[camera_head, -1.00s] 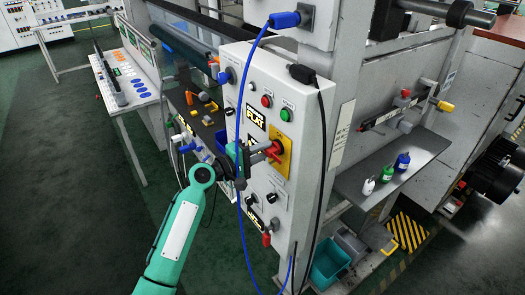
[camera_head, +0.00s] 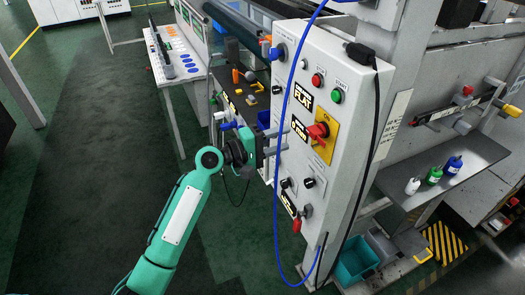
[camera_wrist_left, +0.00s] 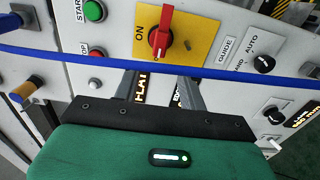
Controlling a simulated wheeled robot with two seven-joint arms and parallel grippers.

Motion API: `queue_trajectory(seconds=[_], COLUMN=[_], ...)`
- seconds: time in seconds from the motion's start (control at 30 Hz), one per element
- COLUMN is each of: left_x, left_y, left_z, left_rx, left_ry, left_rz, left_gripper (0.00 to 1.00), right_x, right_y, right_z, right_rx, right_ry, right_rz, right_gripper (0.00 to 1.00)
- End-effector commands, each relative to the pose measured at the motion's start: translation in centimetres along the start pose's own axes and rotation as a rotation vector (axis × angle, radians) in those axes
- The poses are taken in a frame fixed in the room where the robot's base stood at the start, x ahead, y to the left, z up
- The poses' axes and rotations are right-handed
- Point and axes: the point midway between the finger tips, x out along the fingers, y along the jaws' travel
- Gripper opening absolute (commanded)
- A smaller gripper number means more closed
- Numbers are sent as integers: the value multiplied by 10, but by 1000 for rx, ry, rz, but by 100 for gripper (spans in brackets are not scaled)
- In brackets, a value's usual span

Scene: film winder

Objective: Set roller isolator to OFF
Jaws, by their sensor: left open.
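The isolator is a red rotary handle (camera_head: 318,130) on a yellow plate (camera_head: 330,143) on the white control panel. In the left wrist view, the red handle (camera_wrist_left: 161,36) sits beside the ON mark, its long grip lying crosswise to the direction of that mark. No OFF mark is readable. My left gripper (camera_head: 281,143) is open and empty, left of the handle and apart from it. In the wrist view its two fingers (camera_wrist_left: 158,88) are spread below the handle. My right gripper is not in view.
A blue cable (camera_head: 280,130) hangs in front of the panel and crosses the wrist view (camera_wrist_left: 100,57) between fingers and handle. Red and green buttons (camera_head: 337,95) sit above the isolator; black knobs (camera_head: 308,182) sit below. A shelf (camera_head: 440,180) with small bottles stands at right.

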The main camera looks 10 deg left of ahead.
Motion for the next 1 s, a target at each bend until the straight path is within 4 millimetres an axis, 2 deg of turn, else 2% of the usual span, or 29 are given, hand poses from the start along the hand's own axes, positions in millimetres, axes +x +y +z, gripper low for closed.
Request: queue_trajectory(seconds=[0.03,0.1,0.3,0.47,1.0], left_x=[-12,-26,-50,-55,-55], left_y=[-6,-5,-2,0,0], left_z=[0,-1,0,0,0], left_rx=[2,3,0,-1,-1], left_ry=[1,2,0,-1,-1], left_rz=[-2,-1,-1,0,0], left_gripper=[42,42,42,42,42], right_x=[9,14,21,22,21], right_y=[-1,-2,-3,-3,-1], right_z=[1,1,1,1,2], right_rx=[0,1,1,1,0], right_ry=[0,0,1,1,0], right_rz=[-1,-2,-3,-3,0], right_gripper=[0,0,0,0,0])
